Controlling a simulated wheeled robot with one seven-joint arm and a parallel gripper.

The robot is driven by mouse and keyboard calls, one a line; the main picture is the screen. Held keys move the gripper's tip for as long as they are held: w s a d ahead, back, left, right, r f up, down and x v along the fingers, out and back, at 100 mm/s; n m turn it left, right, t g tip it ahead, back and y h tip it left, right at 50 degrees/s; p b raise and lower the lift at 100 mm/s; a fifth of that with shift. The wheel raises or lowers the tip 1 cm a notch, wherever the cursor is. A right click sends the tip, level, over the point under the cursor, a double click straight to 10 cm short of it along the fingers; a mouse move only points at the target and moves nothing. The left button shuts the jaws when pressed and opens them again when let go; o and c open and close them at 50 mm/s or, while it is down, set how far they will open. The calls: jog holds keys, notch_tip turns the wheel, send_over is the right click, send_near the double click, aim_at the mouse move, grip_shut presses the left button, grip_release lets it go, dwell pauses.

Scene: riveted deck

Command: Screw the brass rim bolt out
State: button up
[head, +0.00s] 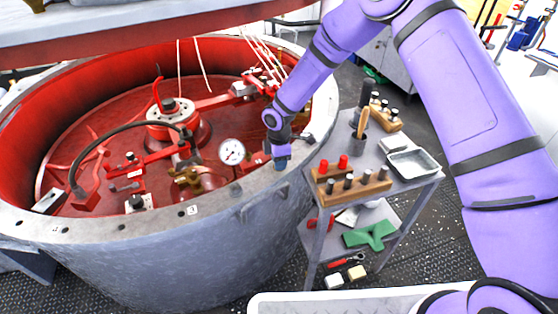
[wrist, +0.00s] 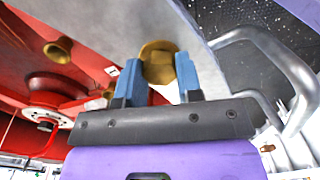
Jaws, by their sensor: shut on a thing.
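The brass rim bolt (wrist: 158,62) shows in the wrist view, its rounded head between my two blue fingers at the pale metal rim (wrist: 212,18). My gripper (wrist: 158,80) is shut on it, one finger on each side. In the head view my gripper (head: 281,163) points down onto the right part of the grey rim (head: 238,196) of the big round vessel. The bolt is hidden there behind my fingers. I cannot tell how far the bolt stands out of the rim.
Inside the red vessel are a white gauge (head: 232,151), a black hose (head: 105,143) and red fittings. A grey cart (head: 408,185) stands close on the right, with a wooden tool block (head: 352,192) and a metal tray (head: 413,163). In the wrist view a bent metal handle (wrist: 290,65) is near the rim.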

jog(key=n, duration=0.4)
jog(key=shift+s+d+f+n, duration=0.1)
jog(key=shift+s+f+n, duration=0.1)
jog(key=shift+f+n, duration=0.1)
jog(key=n, duration=0.4)
jog(key=shift+n, duration=0.3)
jog(key=n, duration=0.5)
jog(key=shift+w+r, duration=0.1)
jog(key=n, duration=0.5)
jog(key=shift+w+r, duration=0.1)
jog(key=o, duration=0.9)
jog(key=shift+o, duration=0.2)
notch_tip(320, 180, up, 11)
